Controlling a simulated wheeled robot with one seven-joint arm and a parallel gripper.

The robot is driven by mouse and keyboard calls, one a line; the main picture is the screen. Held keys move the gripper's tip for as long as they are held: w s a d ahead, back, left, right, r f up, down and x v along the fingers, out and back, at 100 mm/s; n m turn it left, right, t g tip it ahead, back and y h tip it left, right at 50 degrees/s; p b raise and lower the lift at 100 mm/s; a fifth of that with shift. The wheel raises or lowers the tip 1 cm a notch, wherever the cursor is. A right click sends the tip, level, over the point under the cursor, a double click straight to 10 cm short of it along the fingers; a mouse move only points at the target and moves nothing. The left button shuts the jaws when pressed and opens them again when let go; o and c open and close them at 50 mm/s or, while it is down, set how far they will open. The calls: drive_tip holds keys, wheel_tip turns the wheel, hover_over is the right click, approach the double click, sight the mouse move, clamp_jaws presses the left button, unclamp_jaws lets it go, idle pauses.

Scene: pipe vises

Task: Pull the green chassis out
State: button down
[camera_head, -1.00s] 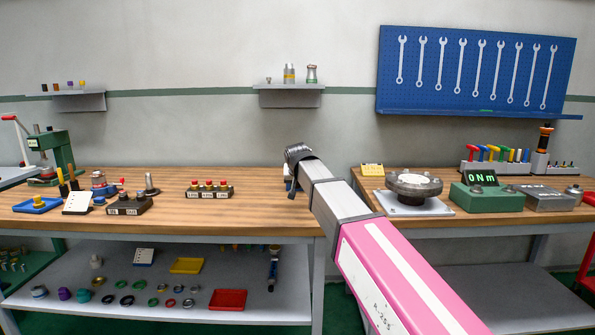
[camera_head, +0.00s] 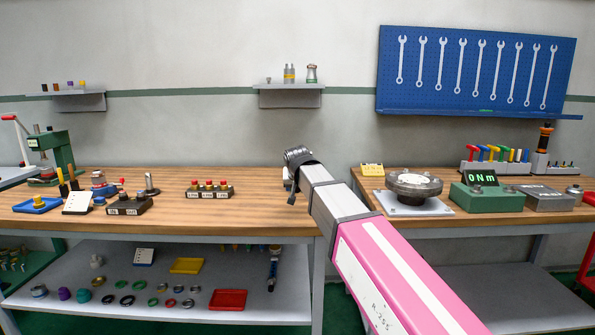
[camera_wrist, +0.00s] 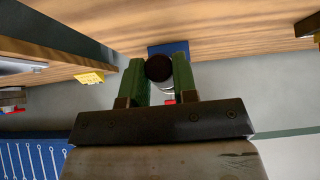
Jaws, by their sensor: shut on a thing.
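My gripper (camera_wrist: 160,76) shows its two green-sided fingers in the wrist view, shut on a dark round-ended piece (camera_wrist: 159,68) with a pale body behind it. A bit of red shows beyond it, and a blue block (camera_wrist: 168,47) lies close by on the wooden top. In the head view my wrist hides the gripped piece. I cannot tell which thing is the green chassis: a green press (camera_head: 60,152) stands at the far left and a green display unit (camera_head: 487,198) on the right bench.
The left bench (camera_head: 240,213) holds a button box (camera_head: 209,190) and small tools. A flange (camera_head: 414,186) on a plate and a yellow block (camera_head: 372,169) stand on the right bench. A narrow gap parts the benches. The left bench's middle is mostly clear.

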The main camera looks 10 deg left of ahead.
drive_tip(key=s+d, duration=0.3)
drive_tip(key=s, duration=0.9)
idle(1.7)
drive_tip(key=shift+a, duration=0.1)
